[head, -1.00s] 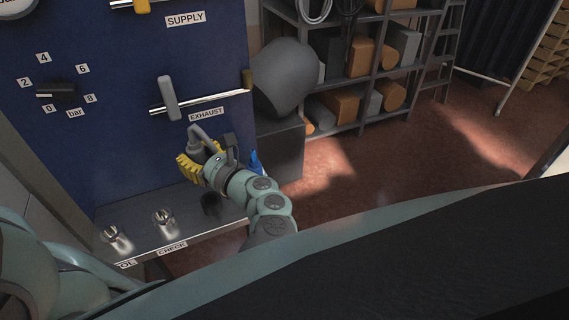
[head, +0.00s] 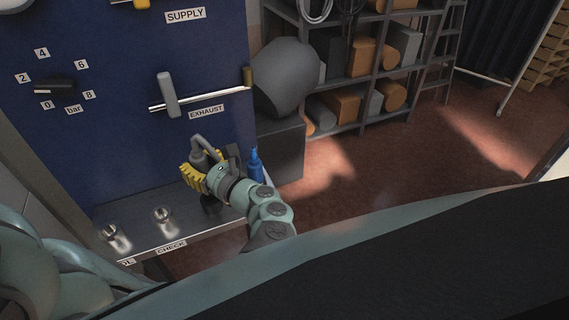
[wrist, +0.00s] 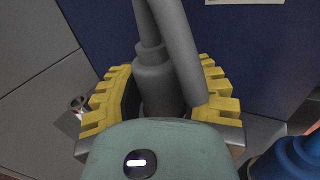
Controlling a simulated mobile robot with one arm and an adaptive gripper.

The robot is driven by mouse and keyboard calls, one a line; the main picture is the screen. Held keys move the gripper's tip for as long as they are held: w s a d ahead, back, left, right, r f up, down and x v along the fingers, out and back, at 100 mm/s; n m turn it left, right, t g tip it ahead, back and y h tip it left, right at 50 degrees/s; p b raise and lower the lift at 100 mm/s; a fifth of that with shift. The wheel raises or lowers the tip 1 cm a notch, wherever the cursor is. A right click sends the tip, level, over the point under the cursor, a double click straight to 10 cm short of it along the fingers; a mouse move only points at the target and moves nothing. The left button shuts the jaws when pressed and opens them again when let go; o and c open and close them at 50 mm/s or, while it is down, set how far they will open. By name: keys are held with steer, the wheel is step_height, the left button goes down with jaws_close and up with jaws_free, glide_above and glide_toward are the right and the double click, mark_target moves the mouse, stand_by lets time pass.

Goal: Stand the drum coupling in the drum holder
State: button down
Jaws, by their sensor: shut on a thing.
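The drum coupling (head: 199,158) is a grey cylindrical fitting with a grey hose bending from its top. My gripper (head: 194,176) has yellow ribbed fingers and is shut on it. In the wrist view the coupling (wrist: 154,78) stands roughly upright between the fingers (wrist: 160,103), and its lower end is hidden. A dark round holder (head: 209,208) on the metal shelf is just below my gripper and partly hidden by it. Two shiny metal holders, the left one (head: 111,233) and the middle one (head: 163,215), stand empty-looking on the shelf. I cannot read which holder is labelled drum.
A blue bottle (head: 255,168) stands close to the right of my gripper. The blue panel (head: 130,130) rises behind, with a grey-handled exhaust bar (head: 195,102). The shelf edge carries a CHECK label (head: 171,247). Open floor (head: 340,195) lies to the right.

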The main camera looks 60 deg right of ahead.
steer(key=shift+d+f+b, duration=0.1)
steer(key=shift+f+b, duration=1.75)
steer(key=shift+f, duration=1.4)
steer(key=shift+f, duration=0.3)
steer(key=shift+c, duration=2.3)
jaws_free()
steer(key=shift+s, duration=0.1)
steer(key=s, duration=1.2)
steer(key=shift+a, duration=0.45)
